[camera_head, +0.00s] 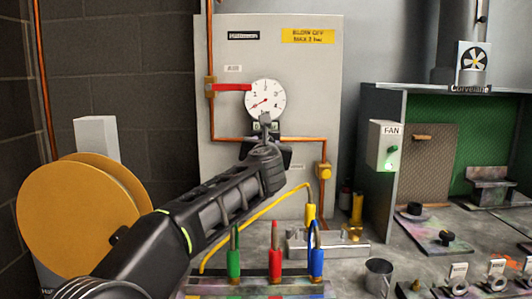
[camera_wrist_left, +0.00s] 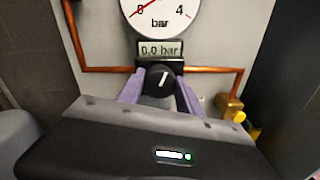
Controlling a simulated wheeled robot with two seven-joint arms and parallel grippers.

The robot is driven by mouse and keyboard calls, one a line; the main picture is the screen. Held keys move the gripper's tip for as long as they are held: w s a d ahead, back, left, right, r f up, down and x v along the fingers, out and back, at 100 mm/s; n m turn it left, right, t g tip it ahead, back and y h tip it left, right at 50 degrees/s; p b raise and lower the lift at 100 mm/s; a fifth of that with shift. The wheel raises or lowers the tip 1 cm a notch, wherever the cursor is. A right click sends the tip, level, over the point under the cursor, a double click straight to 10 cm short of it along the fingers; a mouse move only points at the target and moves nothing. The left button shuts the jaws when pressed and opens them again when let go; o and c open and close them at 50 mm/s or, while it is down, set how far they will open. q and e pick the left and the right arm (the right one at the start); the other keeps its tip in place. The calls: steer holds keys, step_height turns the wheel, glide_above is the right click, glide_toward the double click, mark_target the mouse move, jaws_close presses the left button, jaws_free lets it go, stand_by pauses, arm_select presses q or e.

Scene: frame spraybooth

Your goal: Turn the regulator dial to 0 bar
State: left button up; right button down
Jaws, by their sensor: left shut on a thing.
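The regulator dial (camera_wrist_left: 160,79) is a black round knob with a white pointer line, close to upright and tilted slightly right. It sits below a small display (camera_wrist_left: 160,49) that reads 0.0 bar. The white round gauge (camera_head: 265,100) is above, its red needle pointing to the lower left; its lower part also shows in the left wrist view (camera_wrist_left: 160,14). My left gripper (camera_wrist_left: 160,90) is shut on the dial, one purple finger on each side. In the head view my left gripper (camera_head: 265,124) hides the dial. My right gripper is not in view.
A red lever (camera_head: 232,87) and copper pipes (camera_head: 235,139) run beside the gauge on the grey panel. Green, red and blue-topped tools (camera_head: 275,264) stand in a rack below my arm. A yellow disc (camera_head: 75,215) is at left, a fan box (camera_head: 385,145) at right.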

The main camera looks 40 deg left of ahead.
arm_select(q)
steer(key=n+b, duration=0.2)
steer(key=n, duration=0.2)
steer(key=shift+f, duration=0.1)
stand_by(0.3)
steer(key=o, duration=1.4)
steer(key=shift+c, duration=0.2)
steer(key=shift+s, duration=0.1)
steer(key=b+v, duration=0.1)
steer(key=v, duration=0.6)
steer(key=shift+s+d, duration=0.2)
